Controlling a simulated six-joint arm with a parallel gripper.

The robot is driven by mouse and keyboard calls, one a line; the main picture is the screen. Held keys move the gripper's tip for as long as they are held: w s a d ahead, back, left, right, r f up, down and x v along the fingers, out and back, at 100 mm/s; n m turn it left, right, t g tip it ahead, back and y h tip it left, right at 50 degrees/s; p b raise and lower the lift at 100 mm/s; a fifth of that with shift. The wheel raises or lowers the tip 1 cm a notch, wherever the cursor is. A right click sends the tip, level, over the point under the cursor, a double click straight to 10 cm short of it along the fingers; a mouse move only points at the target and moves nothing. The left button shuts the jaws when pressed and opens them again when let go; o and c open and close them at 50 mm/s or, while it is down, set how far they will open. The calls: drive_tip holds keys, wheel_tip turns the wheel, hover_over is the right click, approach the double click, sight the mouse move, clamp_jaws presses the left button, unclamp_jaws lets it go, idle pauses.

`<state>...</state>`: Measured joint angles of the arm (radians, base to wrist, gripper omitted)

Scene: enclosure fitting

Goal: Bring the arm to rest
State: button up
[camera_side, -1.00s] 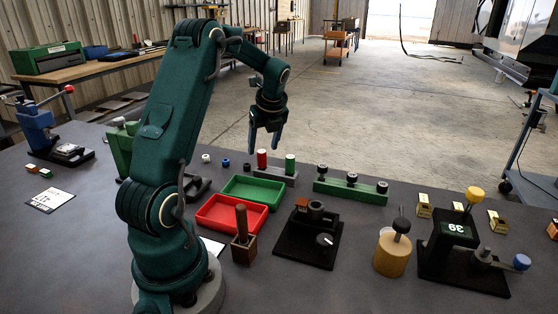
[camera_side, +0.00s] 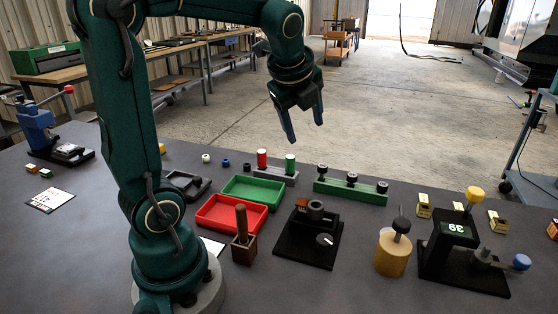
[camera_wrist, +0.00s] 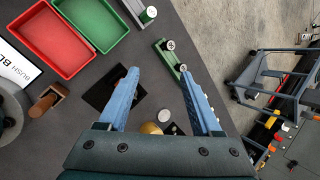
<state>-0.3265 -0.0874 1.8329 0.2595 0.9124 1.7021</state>
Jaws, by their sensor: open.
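My gripper (camera_side: 304,120) is in the air above the back of the dark table (camera_side: 100,235), its two fingers apart and nothing between them. In the wrist view my gripper (camera_wrist: 165,100) also shows open, with blue fingers spread over the table below. The arm is raised and bent over from the left.
On the table are a red tray (camera_side: 231,228), a green tray (camera_side: 255,180), a green rail with black knobs (camera_side: 350,192), a black fixture (camera_side: 305,250), a tan cylinder (camera_side: 392,255) and a black press with a display (camera_side: 455,240). Air around my gripper is clear.

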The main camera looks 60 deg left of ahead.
drive_tip(key=s+d+f+n+t+h, duration=0.1)
drive_tip(key=s+d+f+n+h, duration=0.3)
drive_tip(key=s+d+n, duration=0.8)
drive_tip(key=d+n, duration=0.2)
drive_tip(key=n, duration=0.3)
drive_tip(key=shift+s, duration=0.1)
idle(0.5)
